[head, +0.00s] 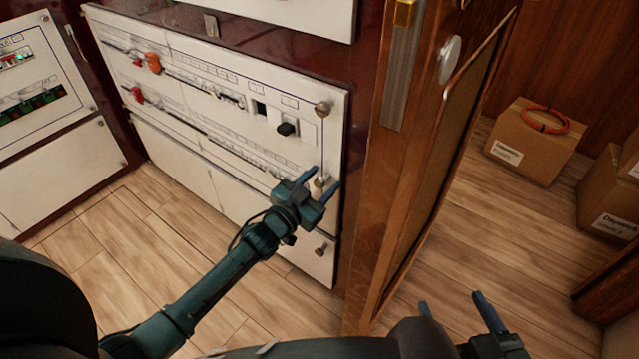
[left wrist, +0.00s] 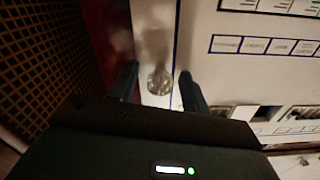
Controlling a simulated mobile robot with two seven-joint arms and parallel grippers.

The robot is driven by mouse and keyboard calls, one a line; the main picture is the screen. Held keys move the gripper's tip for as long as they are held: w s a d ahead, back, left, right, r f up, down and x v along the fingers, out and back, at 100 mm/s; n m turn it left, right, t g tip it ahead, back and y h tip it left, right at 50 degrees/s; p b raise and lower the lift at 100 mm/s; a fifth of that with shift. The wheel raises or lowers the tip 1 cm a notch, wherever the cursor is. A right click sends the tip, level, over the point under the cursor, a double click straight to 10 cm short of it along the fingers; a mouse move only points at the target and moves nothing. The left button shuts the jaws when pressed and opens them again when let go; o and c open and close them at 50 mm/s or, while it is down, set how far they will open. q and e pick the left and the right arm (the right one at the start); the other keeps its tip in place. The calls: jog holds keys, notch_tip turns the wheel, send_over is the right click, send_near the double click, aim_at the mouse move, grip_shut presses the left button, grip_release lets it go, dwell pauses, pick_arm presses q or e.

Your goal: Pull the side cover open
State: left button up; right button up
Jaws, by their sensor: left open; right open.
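A white panel (head: 185,85) with breaker rows is set in a dark red cabinet front and looks closed. It has a round metal knob (head: 322,109) at its upper right corner and a lower one (head: 319,183) near its lower right edge. My left gripper (head: 324,178) is open at the lower knob. In the left wrist view, a shiny knob (left wrist: 159,81) lies between the open fingers of my left gripper (left wrist: 157,80); whether they touch it, I cannot tell. My right gripper (head: 452,299) is open and empty, low in the head view, away from the panel.
A plain lower panel (head: 210,170) with its own knob (head: 321,250) lies below. A wooden door (head: 440,170) stands right of the cabinet. A cardboard box (head: 532,150) with an orange ring (head: 545,120) stands beyond. The wooden floor (head: 120,225) before the cabinet is clear.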

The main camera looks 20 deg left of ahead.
pick_arm(q)
jog(key=shift+c, duration=0.4)
grip_shut()
jog(key=shift+s, duration=0.1)
